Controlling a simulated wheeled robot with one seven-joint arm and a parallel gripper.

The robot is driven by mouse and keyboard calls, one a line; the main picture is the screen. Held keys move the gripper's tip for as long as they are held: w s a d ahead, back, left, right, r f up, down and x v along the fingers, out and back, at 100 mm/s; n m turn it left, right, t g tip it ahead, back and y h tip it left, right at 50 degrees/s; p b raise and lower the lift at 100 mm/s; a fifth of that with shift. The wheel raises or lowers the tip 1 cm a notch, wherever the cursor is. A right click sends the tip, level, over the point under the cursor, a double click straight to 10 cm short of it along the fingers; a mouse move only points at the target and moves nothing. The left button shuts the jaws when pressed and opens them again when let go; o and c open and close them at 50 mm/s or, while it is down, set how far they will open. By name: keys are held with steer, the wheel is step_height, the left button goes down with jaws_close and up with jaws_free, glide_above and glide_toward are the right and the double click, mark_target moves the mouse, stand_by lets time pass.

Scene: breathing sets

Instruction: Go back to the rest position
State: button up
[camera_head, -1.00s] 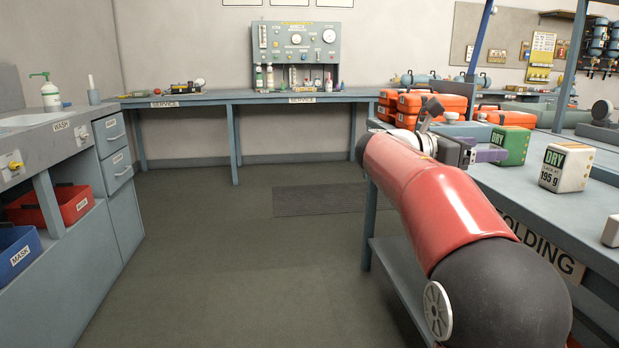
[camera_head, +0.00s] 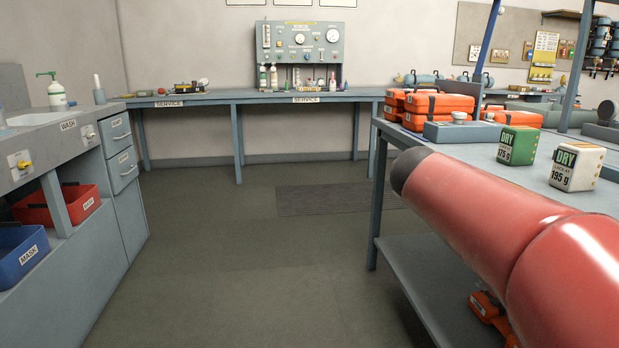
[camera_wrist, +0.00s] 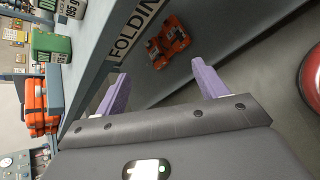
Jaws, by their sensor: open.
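My gripper shows in the wrist view (camera_wrist: 162,92), with its two purple fingers apart and nothing between them. It faces the front side of the folding bench, near the bench's "FOLDING" label (camera_wrist: 135,30). In the head view my red arm reaches in from the lower right across the folding bench (camera_head: 440,250). The gripper itself does not show in the head view.
A green box (camera_head: 517,145) and a white "DRY 195 g" box (camera_head: 577,166) stand on the bench, with orange cases (camera_head: 437,103) behind. An orange item (camera_wrist: 168,42) lies on its lower shelf. The floor (camera_head: 230,250) between the wash counter (camera_head: 85,133) and bench is clear.

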steer(key=s+a+f+m+t+y, duration=0.2)
steer(key=s+a+f+m+y, duration=0.8)
steer(key=s+a+f+m, duration=0.3)
steer(key=s+a+f, duration=0.1)
steer(key=s+f, duration=0.2)
steer(key=s, duration=0.2)
steer(key=shift+a+f, duration=0.15)
steer(key=shift+a, duration=0.05)
steer(key=shift+c, duration=0.4)
